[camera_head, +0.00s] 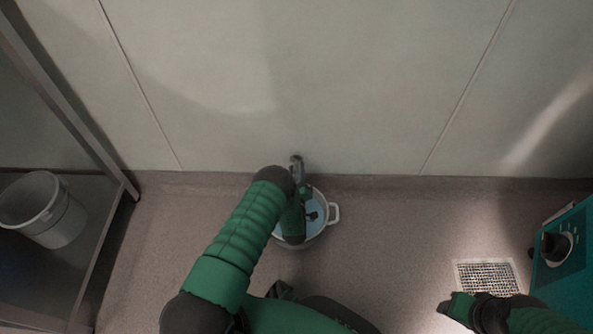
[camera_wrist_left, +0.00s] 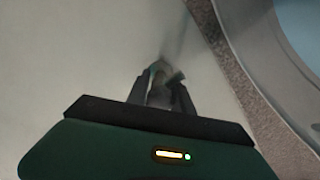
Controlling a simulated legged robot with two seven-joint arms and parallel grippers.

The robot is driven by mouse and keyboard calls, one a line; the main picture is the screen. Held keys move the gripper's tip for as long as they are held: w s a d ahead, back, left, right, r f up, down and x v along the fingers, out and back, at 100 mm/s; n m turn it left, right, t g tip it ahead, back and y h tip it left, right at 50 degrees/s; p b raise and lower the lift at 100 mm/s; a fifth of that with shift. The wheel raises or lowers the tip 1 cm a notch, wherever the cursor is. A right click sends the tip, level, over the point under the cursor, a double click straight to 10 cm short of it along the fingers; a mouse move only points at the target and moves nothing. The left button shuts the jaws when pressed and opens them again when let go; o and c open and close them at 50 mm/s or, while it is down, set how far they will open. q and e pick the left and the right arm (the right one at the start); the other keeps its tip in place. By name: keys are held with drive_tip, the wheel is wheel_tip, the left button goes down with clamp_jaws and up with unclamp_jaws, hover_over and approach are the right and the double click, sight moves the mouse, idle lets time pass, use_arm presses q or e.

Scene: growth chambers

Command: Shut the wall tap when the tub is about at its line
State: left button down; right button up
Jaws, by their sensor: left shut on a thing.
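The metal wall tap (camera_head: 297,167) sticks out low on the wall. The white tub (camera_head: 334,214) stands on the floor under it, with a handle on its right side and pale blue water (camera_head: 316,207) in it. My arm hides the tub's left part; I cannot make out a fill line. My left gripper (camera_head: 304,190) is over the tub, close to the tap. In the left wrist view its fingers (camera_wrist_left: 161,90) are shut on part of the tap, small and blurred; the tub's rim (camera_wrist_left: 262,82) curves at right. My right gripper (camera_head: 446,306) is over the floor, away from the tub; its jaws are unclear.
A metal shelf frame (camera_head: 92,245) stands at left with a white bucket (camera_head: 62,222) on it. A floor drain grate (camera_head: 487,274) lies at right. A teal machine with a black knob (camera_head: 556,246) stands at the far right. The floor between tub and drain is clear.

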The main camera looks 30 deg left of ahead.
use_arm(q)
drive_tip(key=shift+a, duration=0.1)
drive_tip(key=n+p, duration=0.1)
drive_tip(key=n, duration=0.2)
drive_tip(key=shift+s+n+p, duration=0.1)
drive_tip(key=shift+n+p, duration=0.2)
drive_tip(key=shift+p, duration=0.1)
drive_tip(key=shift+n+p, duration=0.5)
drive_tip(key=shift+n, duration=1)
drive_tip(key=shift+f, duration=0.1)
drive_tip(key=c, duration=1.3)
unclamp_jaws()
drive_tip(key=shift+o, duration=0.9)
